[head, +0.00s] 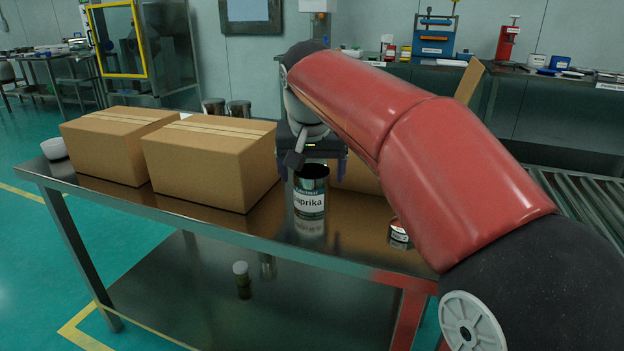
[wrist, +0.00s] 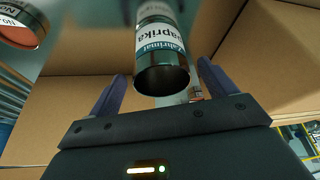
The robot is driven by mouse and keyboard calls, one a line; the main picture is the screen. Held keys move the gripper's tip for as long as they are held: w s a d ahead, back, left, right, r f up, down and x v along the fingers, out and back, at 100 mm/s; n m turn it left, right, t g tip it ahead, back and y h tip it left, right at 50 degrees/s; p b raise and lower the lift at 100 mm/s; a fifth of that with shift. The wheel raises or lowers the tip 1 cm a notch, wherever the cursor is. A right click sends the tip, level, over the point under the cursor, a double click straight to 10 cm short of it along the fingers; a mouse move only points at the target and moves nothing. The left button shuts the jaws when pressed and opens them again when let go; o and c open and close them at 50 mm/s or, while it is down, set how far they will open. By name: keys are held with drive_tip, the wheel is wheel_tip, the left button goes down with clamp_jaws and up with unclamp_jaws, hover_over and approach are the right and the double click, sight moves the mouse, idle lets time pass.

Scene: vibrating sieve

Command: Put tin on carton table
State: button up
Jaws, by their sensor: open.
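The paprika tin (head: 310,198), open-topped with a white label, stands upright on the metal carton table (head: 255,232), near its middle. Its reflection shows in the tabletop just below it. My gripper (head: 322,168) is open at the tin's upper part, partly hidden by my arm. In the wrist view, the tin (wrist: 162,72) lies between and ahead of the two spread fingers of my gripper (wrist: 160,85), with a visible gap on each side.
Two closed cartons (head: 208,163) (head: 115,145) stand left of the tin, and another carton (head: 358,176) is behind it. A smaller red-and-white tin (head: 399,236) stands to the right, partly hidden by my arm. A white bowl (head: 54,148) sits at the table's left end.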

drive_tip(key=p+v, duration=0.1)
drive_tip(key=v, duration=0.7)
drive_tip(key=shift+r, duration=0.15)
drive_tip(key=shift+s, duration=0.1)
